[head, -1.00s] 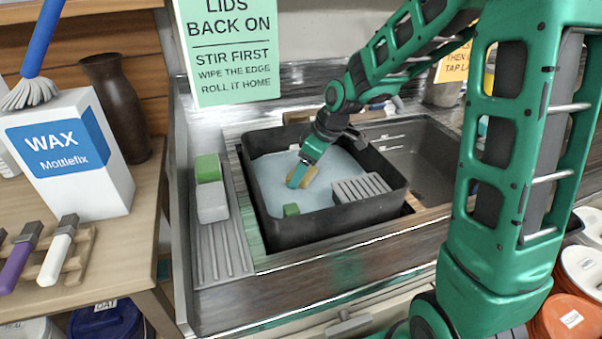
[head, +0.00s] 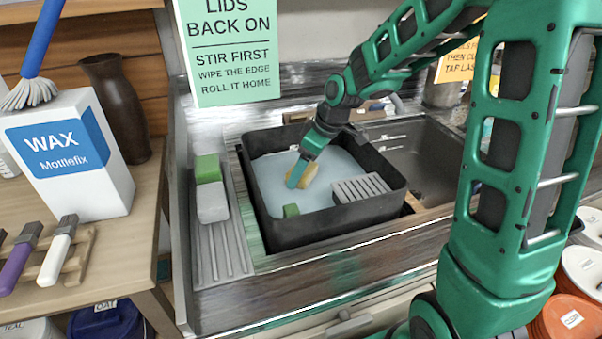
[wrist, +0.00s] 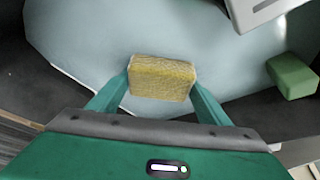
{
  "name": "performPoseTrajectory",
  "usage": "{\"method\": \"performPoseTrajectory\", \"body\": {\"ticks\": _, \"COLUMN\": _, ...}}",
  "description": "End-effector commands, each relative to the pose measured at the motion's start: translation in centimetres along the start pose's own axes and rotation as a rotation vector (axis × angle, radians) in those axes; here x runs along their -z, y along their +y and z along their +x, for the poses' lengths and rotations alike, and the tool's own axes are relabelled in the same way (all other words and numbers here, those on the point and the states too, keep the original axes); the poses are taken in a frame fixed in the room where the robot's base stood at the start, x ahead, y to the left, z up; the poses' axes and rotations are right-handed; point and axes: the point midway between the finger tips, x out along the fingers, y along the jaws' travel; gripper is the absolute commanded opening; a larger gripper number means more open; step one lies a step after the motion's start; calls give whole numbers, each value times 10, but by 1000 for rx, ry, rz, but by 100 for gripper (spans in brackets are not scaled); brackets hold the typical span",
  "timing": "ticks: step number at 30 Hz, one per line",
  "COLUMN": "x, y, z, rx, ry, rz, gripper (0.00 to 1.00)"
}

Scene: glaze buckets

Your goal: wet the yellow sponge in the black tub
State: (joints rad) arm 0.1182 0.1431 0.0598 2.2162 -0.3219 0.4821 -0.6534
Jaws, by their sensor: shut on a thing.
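The black tub (head: 290,233) sits in the sink and holds pale blue water (head: 262,172). My gripper (head: 302,178) reaches down into the tub and is shut on the yellow sponge (head: 310,173). In the wrist view the yellow sponge (wrist: 162,80) is held between the two green fingers of my gripper (wrist: 162,85), with the water behind it. The sponge appears at or close to the water surface; I cannot tell how deep it is.
A grey ribbed block (head: 361,188) and a green block (head: 291,210) are in the tub. The sink basin (head: 435,160) on the right looks clear. A wax box (head: 75,160) stands on the left table.

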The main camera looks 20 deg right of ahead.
Motion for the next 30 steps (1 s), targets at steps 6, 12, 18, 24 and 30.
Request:
{"method": "performPoseTrajectory", "body": {"ticks": 6, "x": 8, "y": 1, "z": -18, "rx": -2, "ry": 2, "rz": -1, "gripper": 53}}
{"method": "performPoseTrajectory", "body": {"ticks": 12, "x": 14, "y": 0, "z": -34, "rx": -1, "ry": 2, "rz": -1, "gripper": 53}}
{"method": "performPoseTrajectory", "body": {"ticks": 18, "x": 21, "y": 0, "z": -50, "rx": -2, "ry": 1, "rz": -1, "gripper": 53}}
{"method": "performPoseTrajectory", "body": {"ticks": 24, "x": 26, "y": 0, "z": -63, "rx": -1, "ry": 1, "rz": -1, "gripper": 53}}
{"method": "performPoseTrajectory", "body": {"ticks": 30, "x": 27, "y": 0, "z": -66, "rx": 0, "ry": 0, "rz": -1, "gripper": 53}}
